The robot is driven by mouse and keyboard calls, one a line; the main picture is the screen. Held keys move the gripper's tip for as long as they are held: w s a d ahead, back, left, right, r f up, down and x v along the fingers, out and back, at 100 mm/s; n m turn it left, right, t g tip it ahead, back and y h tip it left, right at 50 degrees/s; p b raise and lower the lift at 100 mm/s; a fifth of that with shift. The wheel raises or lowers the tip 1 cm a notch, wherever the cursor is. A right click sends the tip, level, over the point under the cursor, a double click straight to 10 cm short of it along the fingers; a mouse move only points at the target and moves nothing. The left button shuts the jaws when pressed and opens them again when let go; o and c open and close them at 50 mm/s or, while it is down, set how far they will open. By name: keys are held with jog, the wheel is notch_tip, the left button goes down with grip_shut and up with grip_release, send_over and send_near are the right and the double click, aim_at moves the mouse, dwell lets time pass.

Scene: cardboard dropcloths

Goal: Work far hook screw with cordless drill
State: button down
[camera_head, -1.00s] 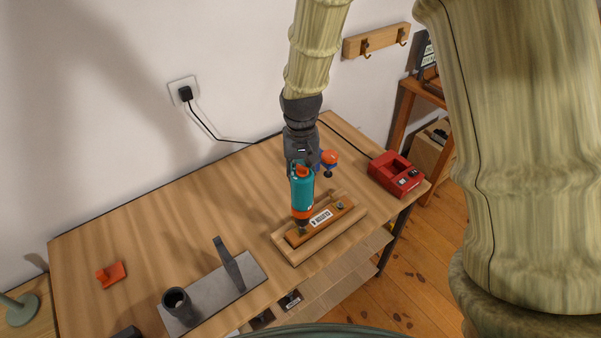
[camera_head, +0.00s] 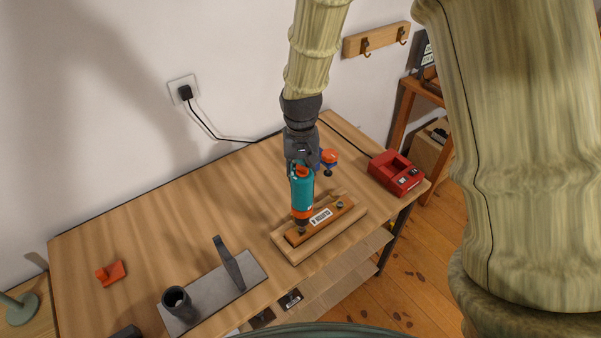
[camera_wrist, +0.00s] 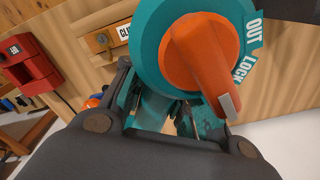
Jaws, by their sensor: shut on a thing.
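My gripper (camera_head: 301,160) is shut on the teal and orange cordless drill (camera_head: 302,190), whose body stands roughly upright with its nose pointing down. The drill's tip is at the left end of a wooden hook board (camera_head: 328,227) with a white label, lying in a wooden tray (camera_head: 335,234). Whether the tip touches the screw there I cannot tell. A metal hook or screw (camera_head: 340,205) shows at the board's right end.
A red charger (camera_head: 397,174) sits at the table's right end. A grey plate (camera_head: 250,268) with a dark upright piece and a dark cup (camera_head: 178,302) is front left. An orange block (camera_head: 111,273) lies further left. The table's back left is clear.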

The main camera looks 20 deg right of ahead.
jog(key=shift+f, duration=0.1)
dwell(0.6)
jog(key=shift+r+p, duration=2.9)
jog(key=shift+r, duration=0.65)
jog(key=shift+w+f, duration=0.1)
jog(key=shift+f, duration=0.05)
